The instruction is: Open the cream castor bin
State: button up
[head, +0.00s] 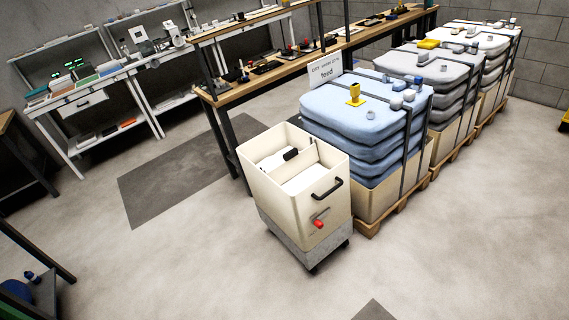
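The cream castor bin (333,215) stands upright on the floor near the middle of the head view. Its top shows open-looking compartments with a dividing wall, pale contents and a small black item inside; I see no raised lid. A black bar handle (326,190) is on its front right face, with a red part (318,223) lower down. Its base is grey, and dark castors show beneath. My gripper is not in view.
Pallets with strapped blue sacks (350,129) and grey sacks stand close behind the bin on the right. A long wooden bench (235,95) stands behind it. Bare floor (180,260) is open in front and to the left. A dark table edge is at lower left.

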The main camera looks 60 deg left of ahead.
aim_at(289, 210)
jog(key=u, duration=1.2)
jog(key=i, duration=1)
jog(key=z, duration=0.05)
